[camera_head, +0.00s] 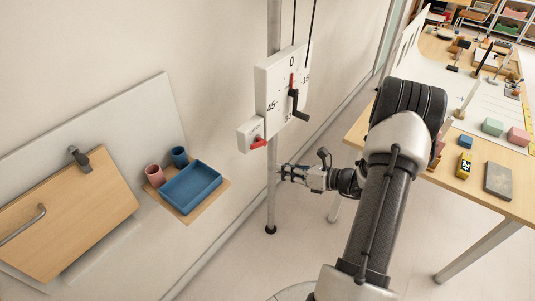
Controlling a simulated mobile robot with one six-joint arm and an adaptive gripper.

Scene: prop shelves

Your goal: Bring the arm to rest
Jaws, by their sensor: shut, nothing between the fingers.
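My gripper (284,172) shows in the middle of the head view, at the end of my arm (385,190). The arm rises from the bottom of the picture, bends at a dark joint, and the gripper points left. The gripper is shut and empty. Its fingertips appear near the vertical metal pole (272,195), below the white dial box (282,88); I cannot tell whether they touch the pole.
The box bears a black crank (296,104); a smaller box beside it has a red lever (259,142). A blue tray (191,187) and two cups sit on a wall shelf at left. A wooden table (480,190) with blocks stands at right. Open floor lies between.

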